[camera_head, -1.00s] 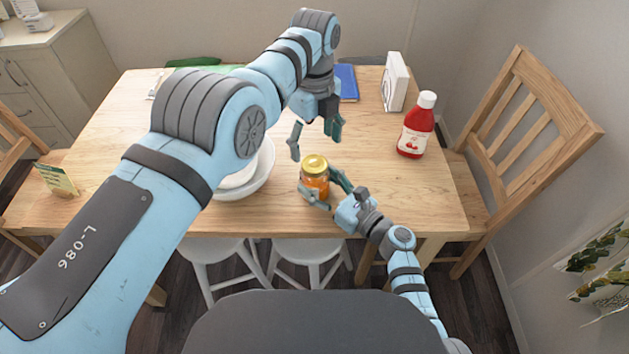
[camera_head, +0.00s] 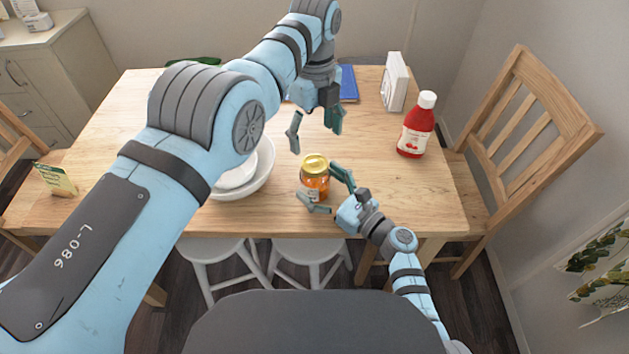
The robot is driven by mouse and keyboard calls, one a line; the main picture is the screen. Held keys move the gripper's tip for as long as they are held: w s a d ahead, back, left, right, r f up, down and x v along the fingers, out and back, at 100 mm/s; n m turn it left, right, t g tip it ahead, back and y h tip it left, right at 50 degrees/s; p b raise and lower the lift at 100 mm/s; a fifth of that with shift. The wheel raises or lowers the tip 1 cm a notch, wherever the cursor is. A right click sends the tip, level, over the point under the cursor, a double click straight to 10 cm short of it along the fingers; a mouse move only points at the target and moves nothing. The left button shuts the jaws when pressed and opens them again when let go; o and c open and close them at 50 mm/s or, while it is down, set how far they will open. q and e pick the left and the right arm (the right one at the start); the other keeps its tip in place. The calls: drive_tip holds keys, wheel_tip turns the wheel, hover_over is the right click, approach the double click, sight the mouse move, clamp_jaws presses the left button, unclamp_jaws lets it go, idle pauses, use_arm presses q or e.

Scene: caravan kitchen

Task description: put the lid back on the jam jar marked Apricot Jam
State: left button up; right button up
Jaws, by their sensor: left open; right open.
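The jam jar (camera_head: 314,186) stands upright near the front edge of the table, with orange contents and a label too small to read. The gold lid (camera_head: 315,162) sits on top of its mouth and looks level; I cannot tell how tightly it is on. My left gripper (camera_head: 315,139) is open and empty above and behind the jar, clear of the lid. My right gripper (camera_head: 319,185) is open at the jar's right and front side, one finger on either side of the jar, apart from it or barely touching.
White bowls (camera_head: 262,178) stand left of the jar, partly hidden by my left arm. A red bottle (camera_head: 417,127) and a white box (camera_head: 395,82) stand at the right. A blue item (camera_head: 348,84) lies at the back. The table (camera_head: 385,165) is clear right of the jar.

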drive_tip(key=v, duration=1.1)
drive_tip(key=shift+s+d+r, duration=0.1)
drive_tip(key=shift+s+d, duration=0.15)
